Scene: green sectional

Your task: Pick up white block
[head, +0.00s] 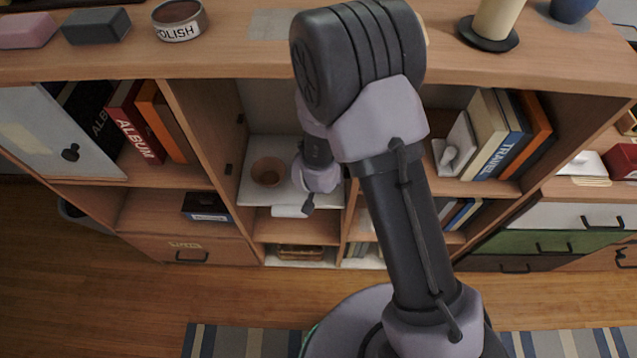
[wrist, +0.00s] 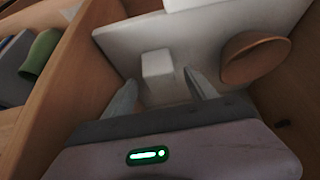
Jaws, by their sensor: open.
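The white block (wrist: 157,64) stands on a pale board (wrist: 125,42) in the wrist view. My gripper (wrist: 158,77) is open, with one finger to each side of the block's near end. The fingers look apart from the block, and I cannot tell whether its sides are within their reach. In the head view my gripper (head: 309,200) is in the middle cubby of the shelf unit, right of a brown bowl. I cannot make out the block clearly there, as my arm covers part of the cubby.
The brown bowl (head: 269,172) sits close by on the pale board (head: 252,194); it also shows at right in the wrist view (wrist: 252,58). Wooden cubby walls (head: 200,125) stand close on both sides.

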